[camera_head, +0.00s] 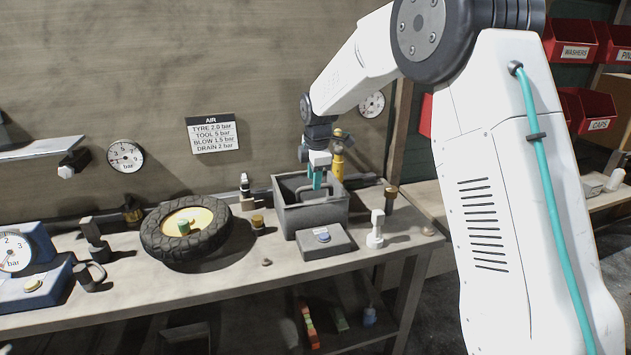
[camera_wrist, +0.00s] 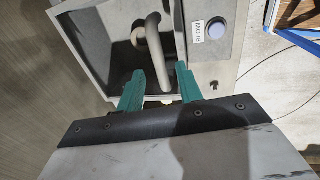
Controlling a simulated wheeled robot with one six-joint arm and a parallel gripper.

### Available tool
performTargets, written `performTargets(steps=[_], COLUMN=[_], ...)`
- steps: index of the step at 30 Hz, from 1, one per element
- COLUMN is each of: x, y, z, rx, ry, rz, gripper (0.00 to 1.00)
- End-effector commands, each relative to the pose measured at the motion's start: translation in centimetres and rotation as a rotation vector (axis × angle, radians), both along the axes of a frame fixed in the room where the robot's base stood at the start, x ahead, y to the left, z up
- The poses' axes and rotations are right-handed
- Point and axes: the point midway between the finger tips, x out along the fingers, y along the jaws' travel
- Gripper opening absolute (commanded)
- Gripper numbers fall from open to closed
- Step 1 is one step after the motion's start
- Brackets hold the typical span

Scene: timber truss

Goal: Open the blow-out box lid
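The grey blow-out box (camera_head: 312,216) stands on the bench, right of the tyre. In the wrist view its grey rim (camera_wrist: 85,42) surrounds a dark recess. A curved grey handle (camera_wrist: 152,45) shows there, and also in the head view beside the fingers. I cannot tell how the lid sits. My gripper (camera_head: 317,182) points down at the box. In the wrist view its teal fingers (camera_wrist: 160,72) are apart, with the handle's lower part in the gap between them; whether they touch it is unclear.
A grey button unit (camera_head: 325,242) with a blue button is directly in front of the box. The tyre (camera_head: 187,231) lies left. Bench front between tyre and button unit is mostly clear.

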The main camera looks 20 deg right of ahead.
Motion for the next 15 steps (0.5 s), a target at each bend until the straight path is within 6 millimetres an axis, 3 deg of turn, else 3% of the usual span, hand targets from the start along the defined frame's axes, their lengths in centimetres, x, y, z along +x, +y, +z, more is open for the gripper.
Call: performTargets(steps=[6, 14, 15], x=[0.3, 0.4, 0.4], y=[-0.2, -0.3, -0.3], z=[-1.7, -1.8, -1.8], rx=[0.000, 0.000, 0.000], ry=[0.000, -0.001, -0.001], rz=[-0.002, -0.004, -0.004], gripper=[0.36, 0.36, 0.25])
